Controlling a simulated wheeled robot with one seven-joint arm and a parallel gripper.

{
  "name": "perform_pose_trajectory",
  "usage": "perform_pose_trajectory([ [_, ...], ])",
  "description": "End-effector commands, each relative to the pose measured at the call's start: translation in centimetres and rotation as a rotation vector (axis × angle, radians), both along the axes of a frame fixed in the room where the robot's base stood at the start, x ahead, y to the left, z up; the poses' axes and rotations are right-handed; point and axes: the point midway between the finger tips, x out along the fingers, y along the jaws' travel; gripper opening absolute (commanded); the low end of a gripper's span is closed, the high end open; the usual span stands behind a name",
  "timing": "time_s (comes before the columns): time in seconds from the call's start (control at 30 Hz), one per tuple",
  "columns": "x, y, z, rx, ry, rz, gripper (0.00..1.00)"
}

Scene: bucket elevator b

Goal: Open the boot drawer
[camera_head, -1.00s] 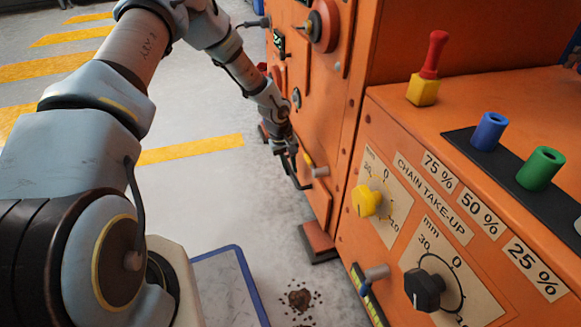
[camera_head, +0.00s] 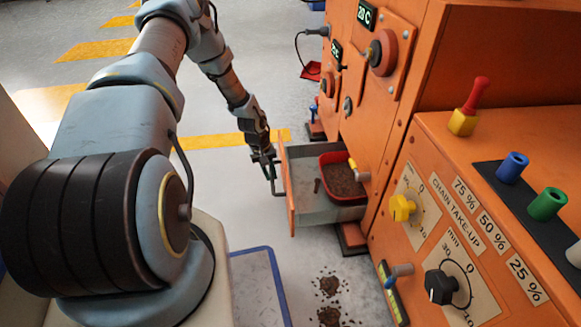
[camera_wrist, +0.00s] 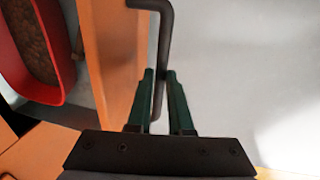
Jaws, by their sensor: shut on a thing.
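The boot drawer (camera_head: 291,190) stands pulled out from the lower part of the orange machine, its orange front panel well clear of the housing. Inside it sits a red tray (camera_head: 338,199) of brown material, which also shows in the wrist view (camera_wrist: 65,65). My gripper (camera_head: 265,160) is at the drawer's front. In the wrist view my gripper's green fingers (camera_wrist: 159,85) are shut around the dark bar handle (camera_wrist: 165,45) of the drawer. In the head view the handle is partly hidden by the gripper.
Brown spill piles (camera_head: 329,287) lie on the floor in front of the machine. A blue-edged mat (camera_head: 262,290) lies beside my base. The control panel with a yellow knob (camera_head: 402,208) and black knob (camera_head: 440,287) is at right. Floor left of the drawer is clear.

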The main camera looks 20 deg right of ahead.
Motion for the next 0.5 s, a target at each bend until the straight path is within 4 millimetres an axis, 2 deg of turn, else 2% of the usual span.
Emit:
perform_pose_trajectory([
  [0.03, 0.1, 1.1, 0.3, 0.0, 0.002, 0.005, 0.0],
  [0.2, 0.4, 3.7, 0.2, 0.0, 0.001, 0.003, 0.0],
  [0.5, 0.7, 5.5, 0.0, 0.0, 0.0, 0.0, 0.0],
])
